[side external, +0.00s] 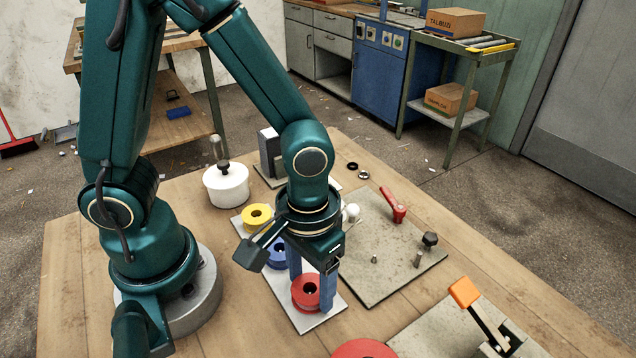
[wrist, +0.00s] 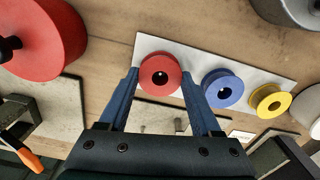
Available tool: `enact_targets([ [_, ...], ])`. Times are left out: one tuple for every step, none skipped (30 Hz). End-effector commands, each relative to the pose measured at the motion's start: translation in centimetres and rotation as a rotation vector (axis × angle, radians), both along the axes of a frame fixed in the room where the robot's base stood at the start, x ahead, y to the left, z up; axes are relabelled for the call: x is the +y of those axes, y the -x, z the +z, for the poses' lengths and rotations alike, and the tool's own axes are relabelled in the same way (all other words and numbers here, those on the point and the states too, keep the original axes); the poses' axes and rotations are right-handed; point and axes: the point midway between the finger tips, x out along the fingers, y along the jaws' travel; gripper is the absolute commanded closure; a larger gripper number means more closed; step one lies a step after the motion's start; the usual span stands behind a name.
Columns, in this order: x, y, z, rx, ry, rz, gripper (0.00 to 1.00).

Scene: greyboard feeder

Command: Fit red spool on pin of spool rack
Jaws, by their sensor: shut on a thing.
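The red spool (side external: 307,292) is at the near end of the pale spool rack (side external: 331,314), its dark centre hole facing up. My gripper (side external: 311,285) points down with its blue fingers on either side of this spool and is shut on it. In the wrist view the red spool (wrist: 160,76) sits between the fingertips (wrist: 160,80), over the left end of the rack plate (wrist: 205,61). A pin under the spool is hidden, and I cannot tell whether the spool is on it or just above.
A blue spool (wrist: 222,88) and a yellow spool (wrist: 270,101) stand on the rack beside the red one. A larger red round thing (side external: 365,348) is at the near edge. A grey plate with a red lever (side external: 393,205) lies right. A white pot (side external: 226,185) stands behind.

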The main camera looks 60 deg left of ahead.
Motion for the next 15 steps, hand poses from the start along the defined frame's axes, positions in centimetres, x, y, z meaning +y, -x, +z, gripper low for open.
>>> enact_targets([
  [0.01,0.02,-0.06,0.001,-0.001,0.0,0.87],
  [0.01,0.02,-0.09,0.001,-0.001,0.0,0.87],
  [0.01,0.02,-0.12,0.001,-0.001,0.0,0.87],
  [0.01,0.02,-0.14,0.001,-0.001,0.0,0.87],
  [0.01,0.02,-0.16,0.001,0.0,0.0,0.87],
  [0.01,0.01,-0.16,0.0,0.0,0.0,0.87],
  [0.01,0.01,-0.16,0.0,0.0,0.0,0.87],
  [0.01,0.01,-0.16,0.0,0.0,0.0,0.87],
  [0.01,0.01,-0.16,0.0,0.0,0.0,0.87],
  [0.01,0.01,-0.16,0.0,0.0,0.0,0.87],
  [0.01,0.01,-0.16,0.0,0.0,0.0,0.87],
  [0.0,0.01,-0.16,0.0,0.0,0.0,0.87],
  [0.0,0.01,-0.16,0.0,0.0,0.0,0.87],
  [0.0,0.01,-0.16,0.0,0.0,0.0,0.87],
  [0.0,0.01,-0.16,0.0,0.0,0.0,0.27],
])
